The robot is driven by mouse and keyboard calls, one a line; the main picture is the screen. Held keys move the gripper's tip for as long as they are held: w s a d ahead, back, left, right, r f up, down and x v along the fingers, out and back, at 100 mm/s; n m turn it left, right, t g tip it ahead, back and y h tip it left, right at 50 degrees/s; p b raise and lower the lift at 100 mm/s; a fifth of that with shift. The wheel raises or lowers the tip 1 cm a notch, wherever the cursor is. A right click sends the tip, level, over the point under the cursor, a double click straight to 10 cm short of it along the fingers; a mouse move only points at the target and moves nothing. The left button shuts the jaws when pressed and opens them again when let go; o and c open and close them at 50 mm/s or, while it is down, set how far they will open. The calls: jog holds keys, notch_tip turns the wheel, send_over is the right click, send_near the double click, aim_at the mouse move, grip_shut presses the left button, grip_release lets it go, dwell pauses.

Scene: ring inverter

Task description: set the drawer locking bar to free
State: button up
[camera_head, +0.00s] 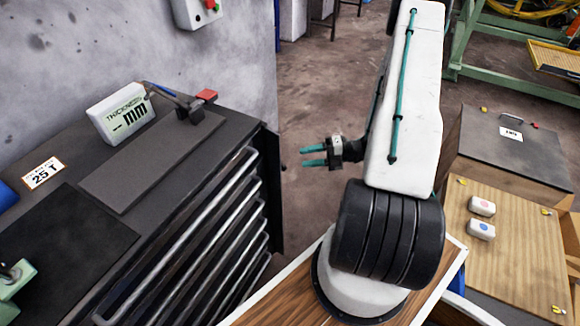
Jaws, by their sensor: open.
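A dark drawer cabinet (262,133) stands at the left, with a stack of long silver drawer handles (208,205) on its front. A dark upright strip (273,185) runs down the far right corner of the cabinet front, beside the handle ends. It looks like the drawer locking bar, but I cannot tell its setting from here. My gripper (306,156) is at the middle of the picture, its two teal fingers apart and pointing left. It is empty and shows to the right of the strip, with floor visible behind it.
On the cabinet top are a thickness display (119,112), a tool with a red block (206,96), a grey plate (150,165) and a "25 T" sign (43,173). A wooden board (510,250) with two small white blocks lies at the right. Open floor lies beyond.

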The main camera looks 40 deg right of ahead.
aim_at(285, 167)
jog(key=a, duration=0.2)
jog(key=w+a+y, duration=0.1)
jog(key=a, duration=0.1)
jog(key=a+y, duration=0.1)
jog(key=a, duration=0.2)
jog(key=shift+w+a+f+n, duration=0.1)
jog(key=shift+w+f+n, duration=0.15)
jog(key=shift+n, duration=0.15)
jog(key=c, duration=1)
